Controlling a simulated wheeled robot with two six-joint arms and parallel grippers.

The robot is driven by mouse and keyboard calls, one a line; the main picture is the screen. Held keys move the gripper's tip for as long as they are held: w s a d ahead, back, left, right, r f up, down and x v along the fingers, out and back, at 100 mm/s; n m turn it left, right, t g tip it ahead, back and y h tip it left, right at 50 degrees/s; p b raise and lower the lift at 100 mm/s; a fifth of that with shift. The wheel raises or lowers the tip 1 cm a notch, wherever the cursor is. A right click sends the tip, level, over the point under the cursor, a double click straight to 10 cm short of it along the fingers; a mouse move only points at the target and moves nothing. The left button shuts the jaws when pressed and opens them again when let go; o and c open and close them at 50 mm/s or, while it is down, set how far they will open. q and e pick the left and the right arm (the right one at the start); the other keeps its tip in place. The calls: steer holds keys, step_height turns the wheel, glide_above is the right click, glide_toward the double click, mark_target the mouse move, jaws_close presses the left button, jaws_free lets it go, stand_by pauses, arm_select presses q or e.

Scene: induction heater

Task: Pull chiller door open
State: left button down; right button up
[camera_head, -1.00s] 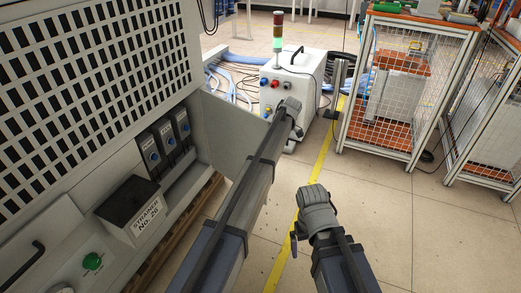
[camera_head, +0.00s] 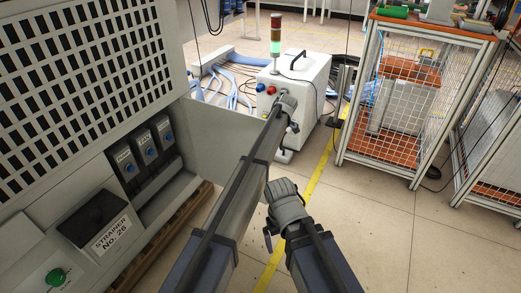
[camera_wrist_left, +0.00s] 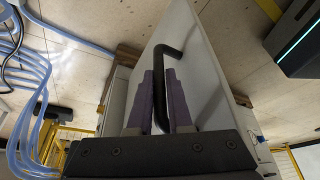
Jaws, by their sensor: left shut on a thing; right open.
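The chiller (camera_head: 30,190) is the large pale cabinet with a dark grille on the left of the head view. Its pale door panel (camera_head: 218,130) stands out at an angle from the cabinet, partly hidden by my left arm. In the left wrist view, the door (camera_wrist_left: 205,75) carries a bent black handle (camera_wrist_left: 160,85). My left gripper (camera_wrist_left: 160,98) is shut on this handle, one purple finger on each side. In the head view its fingers are hidden at the arm's far end. My right gripper (camera_head: 285,195) is open and empty, beside the left arm; its fingers hardly show.
A white box (camera_head: 300,80) with a signal tower stands beyond the door, with blue hoses (camera_head: 235,75) beside it. A mesh-sided cart (camera_head: 410,100) stands at right. The floor (camera_head: 390,235) at lower right is clear, crossed by a yellow line.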

arm_select(q)
steer(key=shift+a, duration=0.15)
steer(key=c, duration=0.8)
jaws_free()
steer(key=shift+c, duration=0.2)
steer(key=shift+r, duration=0.1)
arm_select(e)
steer(key=shift+r, duration=0.15)
